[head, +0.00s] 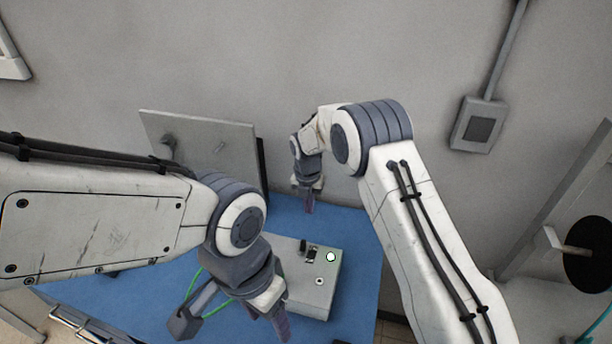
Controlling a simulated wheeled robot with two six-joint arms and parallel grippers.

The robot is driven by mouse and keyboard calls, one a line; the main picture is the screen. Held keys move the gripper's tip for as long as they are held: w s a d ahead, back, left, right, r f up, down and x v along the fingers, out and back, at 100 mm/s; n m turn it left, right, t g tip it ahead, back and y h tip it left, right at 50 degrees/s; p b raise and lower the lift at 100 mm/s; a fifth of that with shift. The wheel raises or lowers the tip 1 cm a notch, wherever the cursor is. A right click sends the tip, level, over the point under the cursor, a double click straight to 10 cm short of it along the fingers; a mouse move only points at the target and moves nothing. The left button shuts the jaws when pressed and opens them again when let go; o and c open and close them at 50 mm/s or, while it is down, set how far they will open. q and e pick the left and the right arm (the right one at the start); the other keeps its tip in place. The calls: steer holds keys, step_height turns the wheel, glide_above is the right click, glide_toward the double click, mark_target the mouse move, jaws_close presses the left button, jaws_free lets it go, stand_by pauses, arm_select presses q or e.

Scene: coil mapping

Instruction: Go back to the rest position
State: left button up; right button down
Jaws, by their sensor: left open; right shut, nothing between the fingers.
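My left arm comes in from the left. Its gripper (281,322) points down over the blue table, just in front of the grey box (322,298), and is open with nothing seen in it. My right gripper (308,203) hangs at the back of the table, beyond the box, with its narrow fingers shut and empty. The box has a dark knob or switch, a small dark panel and a round, pale, green-rimmed button on top. My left wrist hides the box's left part.
A blue table (352,230) lies beneath both arms. A grey upright panel (215,135) stands at its back left. A wall box (479,124) and a black disc (588,250) are at right.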

steer(key=s+a+r+m+b, duration=0.2)
steer(key=s+r+m+b, duration=0.15)
steer(key=s+m, duration=0.5)
steer(key=s+a+r+m+b, duration=0.25)
steer(key=s+m+b, duration=0.25)
steer(key=s, duration=0.6)
steer(key=s+d+f+m+b, duration=0.1)
steer(key=s+d+m+b, duration=0.2)
steer(key=s, duration=0.6)
steer(key=s+d+f+m+g+y+b, duration=0.1)
steer(key=s+d+f+m+b, duration=0.1)
steer(key=s+m, duration=0.6)
steer(key=s+d+b, duration=0.1)
steer(key=s, duration=0.1)
steer(key=shift+s+f, duration=0.25)
steer(key=shift+s, duration=0.05)
steer(key=shift+d+m, duration=0.1)
steer(key=shift+m, duration=0.15)
